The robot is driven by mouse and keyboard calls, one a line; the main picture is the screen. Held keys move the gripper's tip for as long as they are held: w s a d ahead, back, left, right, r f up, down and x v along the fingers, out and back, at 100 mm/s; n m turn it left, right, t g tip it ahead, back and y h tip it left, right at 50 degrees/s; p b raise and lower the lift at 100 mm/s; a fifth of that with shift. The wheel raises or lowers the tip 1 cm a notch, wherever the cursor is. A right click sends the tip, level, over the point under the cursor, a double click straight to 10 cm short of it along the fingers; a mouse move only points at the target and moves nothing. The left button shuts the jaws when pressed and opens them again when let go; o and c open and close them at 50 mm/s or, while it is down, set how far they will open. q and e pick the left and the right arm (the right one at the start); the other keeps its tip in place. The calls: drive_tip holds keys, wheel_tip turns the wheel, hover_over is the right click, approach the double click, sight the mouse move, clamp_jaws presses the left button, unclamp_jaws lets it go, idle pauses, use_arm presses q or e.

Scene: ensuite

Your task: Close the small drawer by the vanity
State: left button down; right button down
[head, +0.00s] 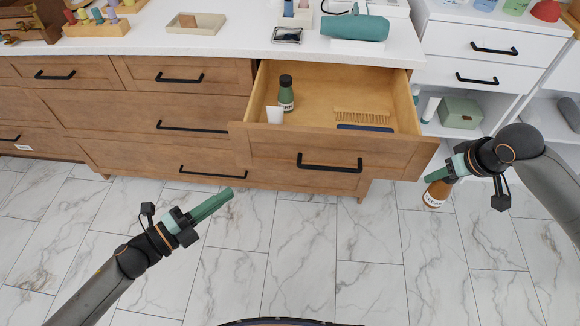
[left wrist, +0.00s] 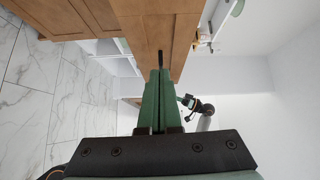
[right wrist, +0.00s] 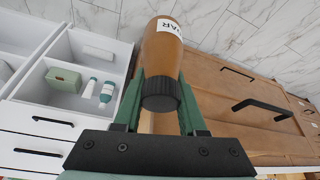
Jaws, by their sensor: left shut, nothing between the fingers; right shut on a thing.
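The small drawer (head: 270,150) at the right of the wooden vanity is pulled open, with a black bar handle (head: 329,163) on its front. Inside are a dark green bottle (head: 286,93), a white cup (head: 275,115), a wooden comb (head: 361,116) and a dark blue item. My left gripper (head: 228,194) is shut and empty, apart from the drawer front, below and left of the handle. My right gripper (head: 430,190) is shut on a brown bottle (right wrist: 164,55) with a dark cap and white label, held right of the drawer front. The bottle also shows in the head view (head: 437,194).
The white countertop (head: 230,40) holds a tray (head: 195,24), a phone-like item (head: 287,35) and a rolled teal towel (head: 355,27). A white shelf unit (head: 480,62) with a green box (head: 461,113) stands at the right. The marble floor in front is clear.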

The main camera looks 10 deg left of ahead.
use_arm(q)
drive_tip(key=m, duration=0.1)
use_arm(e)
drive_tip(key=shift+w+d+f, duration=0.15)
drive_tip(key=shift+d+f, duration=0.1)
use_arm(q)
approach(276, 152)
drive_tip(key=s+d+x, duration=0.1)
drive_tip(key=x, duration=0.4)
use_arm(e)
drive_tip(key=shift+f, duration=0.2)
use_arm(q)
drive_tip(key=shift+w+a+h, duration=0.15)
drive_tip(key=shift+w+h, duration=0.15)
drive_tip(key=shift+w, duration=0.55)
drive_tip(key=shift+w+b, duration=0.15)
drive_tip(key=shift+b, duration=0.15)
